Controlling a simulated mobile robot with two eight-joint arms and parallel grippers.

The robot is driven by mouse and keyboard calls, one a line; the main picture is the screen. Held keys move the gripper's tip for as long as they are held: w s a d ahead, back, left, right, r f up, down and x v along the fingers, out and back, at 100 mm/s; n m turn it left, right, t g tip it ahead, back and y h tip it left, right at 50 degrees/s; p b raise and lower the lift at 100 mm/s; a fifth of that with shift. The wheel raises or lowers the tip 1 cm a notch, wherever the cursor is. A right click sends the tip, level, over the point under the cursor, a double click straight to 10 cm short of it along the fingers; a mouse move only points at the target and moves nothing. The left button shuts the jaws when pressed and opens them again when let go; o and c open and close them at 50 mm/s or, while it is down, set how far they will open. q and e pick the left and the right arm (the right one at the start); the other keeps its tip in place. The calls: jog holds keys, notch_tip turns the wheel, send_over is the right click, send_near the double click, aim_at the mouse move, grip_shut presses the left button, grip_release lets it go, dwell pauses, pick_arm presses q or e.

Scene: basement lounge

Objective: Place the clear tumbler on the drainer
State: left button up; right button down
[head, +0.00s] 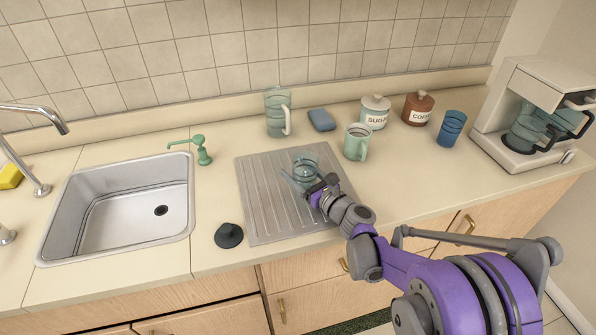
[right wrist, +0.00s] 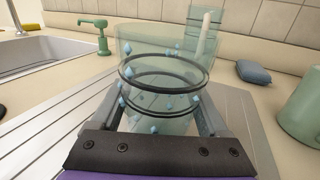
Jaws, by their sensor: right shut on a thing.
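The clear tumbler (head: 306,165) is a see-through glass with dark rings and small blue diamond marks. It is over the drainer (head: 265,205), a grey ribbed metal sheet right of the sink. My right gripper (head: 305,180) is shut on the tumbler, with a finger on each side. In the right wrist view the tumbler (right wrist: 160,85) stands upright between the fingers. Its base is hidden behind the gripper body, so I cannot tell whether it touches the drainer. My left gripper is not in view.
A green mug (head: 356,142) stands just right of the drainer, and a clear pitcher (head: 277,112) stands behind it. A blue sponge (head: 322,119), canisters, a blue cup (head: 451,128) and a coffee maker (head: 530,110) are farther right. A black plug (head: 229,235) lies at the drainer's front left.

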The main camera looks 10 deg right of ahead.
aim_at(313, 183)
jog(key=shift+f, duration=0.1)
grip_release()
jog(key=shift+s+r, duration=0.1)
jog(key=shift+r, duration=0.15)
jog(key=v, duration=1.2)
jog(key=shift+f+b, duration=0.1)
jog(key=shift+b, duration=0.3)
